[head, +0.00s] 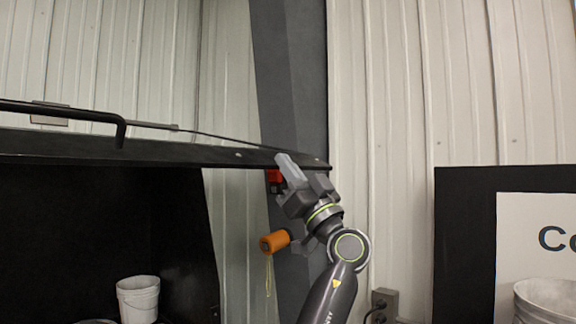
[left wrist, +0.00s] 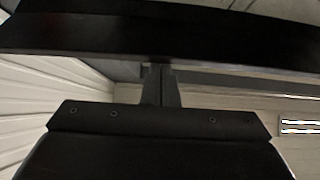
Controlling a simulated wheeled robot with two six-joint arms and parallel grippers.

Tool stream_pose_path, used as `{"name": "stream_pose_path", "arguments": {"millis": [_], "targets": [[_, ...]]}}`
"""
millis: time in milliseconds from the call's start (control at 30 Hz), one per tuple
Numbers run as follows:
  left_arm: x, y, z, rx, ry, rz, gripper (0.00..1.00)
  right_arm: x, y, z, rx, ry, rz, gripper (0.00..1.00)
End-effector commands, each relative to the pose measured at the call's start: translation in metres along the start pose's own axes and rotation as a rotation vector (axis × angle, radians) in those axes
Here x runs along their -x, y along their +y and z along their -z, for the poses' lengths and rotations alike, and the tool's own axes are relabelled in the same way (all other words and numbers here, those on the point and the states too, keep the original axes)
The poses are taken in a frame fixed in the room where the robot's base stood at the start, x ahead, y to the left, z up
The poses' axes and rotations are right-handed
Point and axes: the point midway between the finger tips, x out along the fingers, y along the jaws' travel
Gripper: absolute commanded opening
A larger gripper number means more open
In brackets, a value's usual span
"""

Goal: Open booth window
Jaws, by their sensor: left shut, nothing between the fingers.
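The booth window (head: 200,150) is a long black panel, seen nearly edge-on and roughly level above the dark booth opening (head: 100,215). A black bar handle (head: 60,112) runs along its upper left side. My left gripper (head: 286,165) is shut and empty at the panel's right end. Its fingertips overlap the panel's edge; I cannot tell whether they touch it. In the left wrist view, the shut fingers (left wrist: 160,85) point up at a dark panel (left wrist: 150,40) that crosses the picture. My right gripper is not in view.
An orange cylinder (head: 275,241) with a yellow cord hangs beside my left arm, near a dark grey post (head: 290,80). A white bucket (head: 138,300) stands inside the booth. A black-framed sign (head: 465,250) and another bucket (head: 545,298) are at right.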

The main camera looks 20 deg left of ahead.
Motion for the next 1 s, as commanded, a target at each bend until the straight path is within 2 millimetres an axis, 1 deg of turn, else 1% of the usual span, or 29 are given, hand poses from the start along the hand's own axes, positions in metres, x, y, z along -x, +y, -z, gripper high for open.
{"name": "stream_pose_path", "arguments": {"millis": [167, 600, 700, 800, 1000], "targets": [[0.006, 0.000, -0.009, -0.001, 0.000, 0.000, 0.00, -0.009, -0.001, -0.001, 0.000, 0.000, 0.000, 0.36], [0.038, 0.000, -0.062, -0.001, -0.002, -0.001, 0.00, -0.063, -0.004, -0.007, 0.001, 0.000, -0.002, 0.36], [0.043, 0.000, -0.072, -0.002, -0.001, 0.000, 0.00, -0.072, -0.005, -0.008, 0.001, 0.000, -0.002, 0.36], [0.045, 0.000, -0.076, -0.002, -0.001, 0.000, 0.00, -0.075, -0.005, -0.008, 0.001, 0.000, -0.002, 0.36], [0.043, 0.000, -0.075, -0.001, -0.001, 0.000, 0.00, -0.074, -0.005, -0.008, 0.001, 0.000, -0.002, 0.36]]}}
